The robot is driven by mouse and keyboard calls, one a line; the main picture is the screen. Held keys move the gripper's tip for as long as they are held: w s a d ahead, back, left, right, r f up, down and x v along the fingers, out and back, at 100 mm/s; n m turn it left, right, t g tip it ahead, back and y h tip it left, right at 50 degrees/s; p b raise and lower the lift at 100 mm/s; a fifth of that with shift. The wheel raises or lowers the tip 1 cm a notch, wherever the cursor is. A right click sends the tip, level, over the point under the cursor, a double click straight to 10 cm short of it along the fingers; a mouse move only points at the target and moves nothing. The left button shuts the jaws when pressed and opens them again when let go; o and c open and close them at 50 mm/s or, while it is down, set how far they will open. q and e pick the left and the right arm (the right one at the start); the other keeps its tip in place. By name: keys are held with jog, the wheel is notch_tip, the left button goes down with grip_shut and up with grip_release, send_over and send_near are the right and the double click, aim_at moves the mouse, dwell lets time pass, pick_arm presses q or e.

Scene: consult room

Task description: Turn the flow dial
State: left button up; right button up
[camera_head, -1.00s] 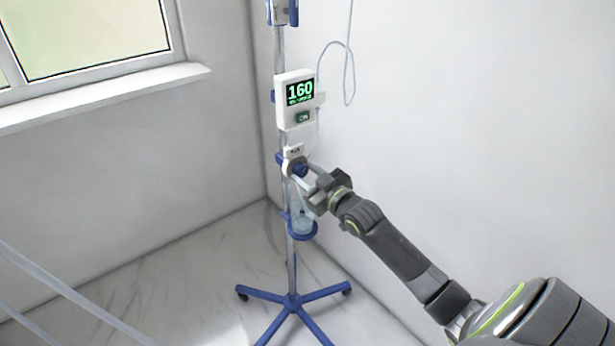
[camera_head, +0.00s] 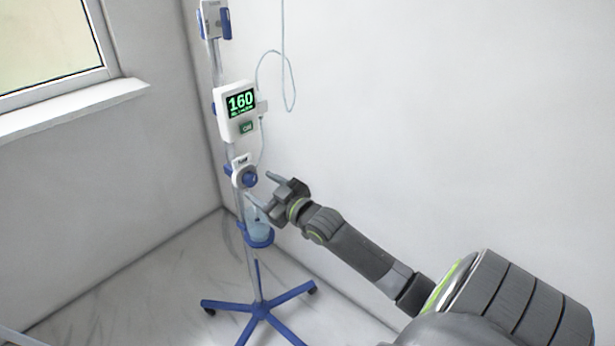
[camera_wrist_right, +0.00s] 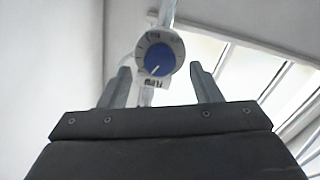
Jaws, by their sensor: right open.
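The flow dial (camera_head: 250,179) is a blue knob on a round white plate, fixed to the pole below the monitor. In the right wrist view the blue dial (camera_wrist_right: 160,59) shows a white pointer line, with scale marks and a label on the plate around it. My right gripper (camera_head: 260,186) is open and empty, just right of the dial and apart from it. In the right wrist view its two fingers (camera_wrist_right: 162,85) stand wide apart, with the dial beyond them and between them. My left gripper is not in view.
A white monitor (camera_head: 236,112) reading 160, with a green ON button (camera_head: 247,128), hangs above the dial. A blue holder ring (camera_head: 258,240) with a clear vessel sits below it. The stand has a blue wheeled base (camera_head: 261,309). A thin tube (camera_head: 291,80) hangs beside the wall.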

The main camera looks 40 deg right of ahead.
pick_arm(q)
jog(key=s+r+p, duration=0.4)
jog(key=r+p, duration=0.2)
jog(key=p, duration=0.3)
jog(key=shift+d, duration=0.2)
pick_arm(e)
jog(key=s+d, duration=0.1)
jog(key=s, duration=1.4)
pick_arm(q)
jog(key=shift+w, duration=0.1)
